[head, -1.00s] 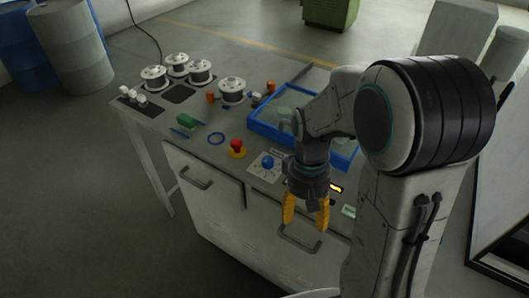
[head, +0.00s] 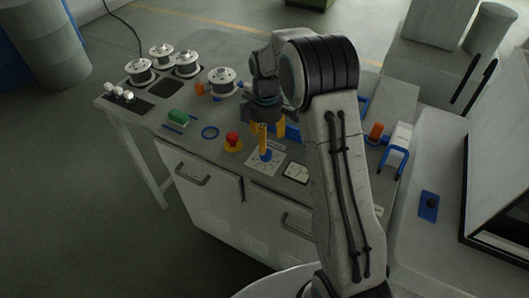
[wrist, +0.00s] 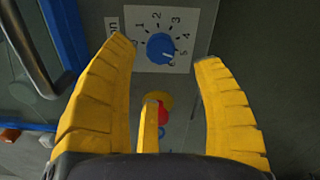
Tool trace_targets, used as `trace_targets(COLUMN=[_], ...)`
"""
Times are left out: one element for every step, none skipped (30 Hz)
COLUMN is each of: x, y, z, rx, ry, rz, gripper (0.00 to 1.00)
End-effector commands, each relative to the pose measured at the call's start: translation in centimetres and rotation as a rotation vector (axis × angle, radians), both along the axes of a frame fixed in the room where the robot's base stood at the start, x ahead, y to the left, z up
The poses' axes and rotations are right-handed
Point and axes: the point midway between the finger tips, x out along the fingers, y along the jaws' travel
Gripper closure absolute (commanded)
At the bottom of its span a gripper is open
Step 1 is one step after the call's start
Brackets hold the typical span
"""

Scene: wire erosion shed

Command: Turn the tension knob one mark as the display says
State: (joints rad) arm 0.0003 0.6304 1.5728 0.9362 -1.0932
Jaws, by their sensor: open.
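The blue tension knob (wrist: 160,48) sits on a white dial plate (wrist: 140,62) marked with numbers. Its white pointer line aims down and right, close to the 6. In the head view the plate (head: 257,166) lies near the bench's front edge, and a finger partly covers the blue knob (head: 267,156). My gripper (wrist: 165,50) is open and empty, with yellow fingertips spread to either side of the knob in the wrist view. In the head view my gripper (head: 272,147) points down over the knob; contact cannot be told. No readable display shows; my arm covers part of the bench.
A red emergency button (head: 232,141) on a yellow base stands left of the knob. A white-faced meter (head: 296,172) lies right of it. A blue ring (head: 210,132), a green block (head: 177,117) and several wire spools (head: 222,80) are farther left and back.

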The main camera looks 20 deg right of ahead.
Motion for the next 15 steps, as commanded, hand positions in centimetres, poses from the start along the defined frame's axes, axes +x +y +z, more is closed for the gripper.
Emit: trace_targets(x=[0.0,0.0,-0.1,-0.1,-0.1,-0.1,-0.1,-0.1,-0.1,-0.1,-0.2,-0.2,-0.2,-0.2,-0.2], y=[0.0,0.0,0.0,0.0,0.0,0.0,0.0,0.0,0.0,0.0,0.0,0.0,0.0,0.0,0.0], z=[0.0,0.0,0.0,0.0,-0.1,-0.2,-0.4,-0.6,-0.9,-1.2,-1.6,-2.1,-2.4,-2.8,-3.3], rx=[0.0,-0.001,-0.001,0.0,0.0,0.0,-0.001,0.0,0.0,0.0,0.0,0.0,0.0,0.0,0.0], ry=[0.001,0.001,0.001,0.002,0.002,0.003,0.004,0.004,0.005,0.005,0.007,0.007,0.007,0.007,0.007], rz=[0.038,0.059,0.081,0.094,0.105,0.117,0.123,0.127,0.13,0.131,0.132,0.132,0.131,0.131,0.131], gripper=[0.39,0.39,0.39,0.39,0.39,0.39,0.39,0.39,0.39,0.39,0.39,0.39,0.39,0.39,0.39])
